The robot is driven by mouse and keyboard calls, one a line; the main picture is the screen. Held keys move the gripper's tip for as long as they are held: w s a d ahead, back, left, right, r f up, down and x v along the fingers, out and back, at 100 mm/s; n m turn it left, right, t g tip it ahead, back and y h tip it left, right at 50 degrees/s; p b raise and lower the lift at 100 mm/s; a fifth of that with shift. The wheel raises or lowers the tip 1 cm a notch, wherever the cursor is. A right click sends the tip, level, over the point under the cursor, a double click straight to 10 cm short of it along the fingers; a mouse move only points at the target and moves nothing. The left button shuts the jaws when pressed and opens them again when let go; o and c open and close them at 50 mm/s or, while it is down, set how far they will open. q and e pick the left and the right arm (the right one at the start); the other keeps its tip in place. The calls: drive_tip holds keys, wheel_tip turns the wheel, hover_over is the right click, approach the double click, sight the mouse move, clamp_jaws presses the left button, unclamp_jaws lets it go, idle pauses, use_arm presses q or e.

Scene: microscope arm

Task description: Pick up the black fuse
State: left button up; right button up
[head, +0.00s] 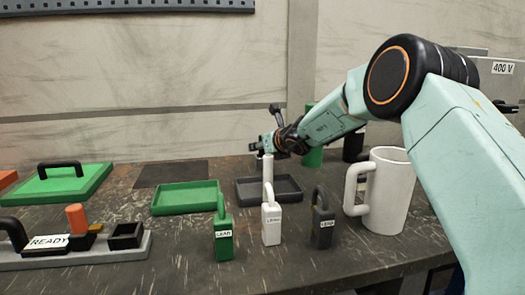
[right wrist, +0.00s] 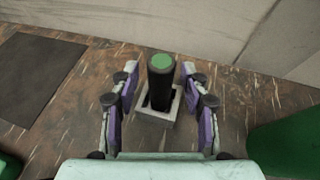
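The black fuse (right wrist: 160,88) is an upright black cylinder with a green top, standing in a pale square holder (right wrist: 142,112) in the right wrist view. My right gripper (right wrist: 160,72) is open, with one finger on each side of the fuse. A gap shows on both sides, so the fingers do not appear to grip it. In the head view my right gripper (head: 263,144) is low over the back of the bench, and I cannot make out the fuse there. My left gripper is not in view.
Green, white and grey LEAD locks (head: 224,238) and a white mug (head: 391,205) stand in front. A green tray (head: 183,209) and a dark tray (head: 289,197) lie behind them. A dark mat (head: 170,172) leaves flat room.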

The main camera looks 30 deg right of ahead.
clamp_jaws()
drive_tip(key=shift+r, duration=0.1)
idle(0.4)
